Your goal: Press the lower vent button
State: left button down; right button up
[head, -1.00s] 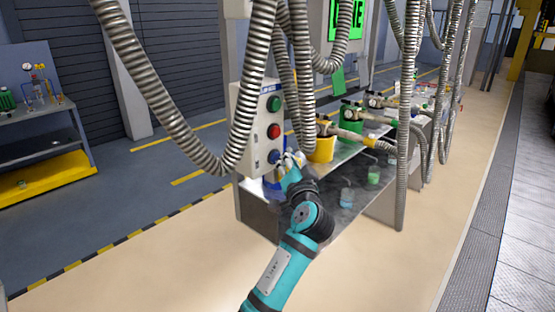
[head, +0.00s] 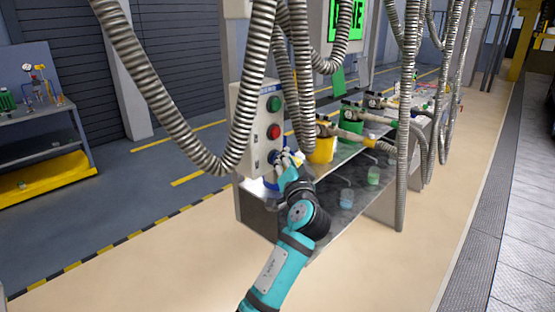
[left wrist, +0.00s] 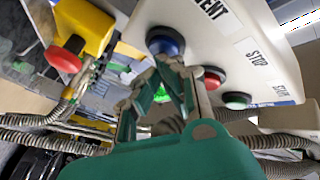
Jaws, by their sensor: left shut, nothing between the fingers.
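The light grey control box (head: 246,130) hangs at the centre left of the head view. It carries a green button (head: 274,104) on top, a red button (head: 274,132) in the middle and a blue button (head: 273,157) lowest. In the left wrist view the blue button (left wrist: 165,41) sits beside the label VENT (left wrist: 212,9). My left gripper (head: 284,159) is shut and empty, its fingertips right at the blue button. In the left wrist view the fingertips (left wrist: 164,64) overlap its lower edge; I cannot tell whether they touch. My right gripper is not in view.
Ribbed metal hoses (head: 235,115) hang in front of and around the box. A metal bench (head: 345,195) with a yellow container (head: 322,149) and a green one (head: 351,125) stands behind. A red mushroom button (left wrist: 63,59) on a yellow housing shows in the left wrist view.

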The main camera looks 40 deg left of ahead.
pick_arm(q)
jog(key=shift+a, duration=0.25)
dwell(0.4)
jog(key=shift+d, duration=0.1)
jog(key=shift+d+b, duration=0.3)
jog(key=shift+d, duration=0.55)
jog(key=d, duration=0.1)
jog(key=d+b, duration=0.1)
jog(key=d, duration=0.3)
jog(key=shift+s, duration=0.25)
dwell(0.6)
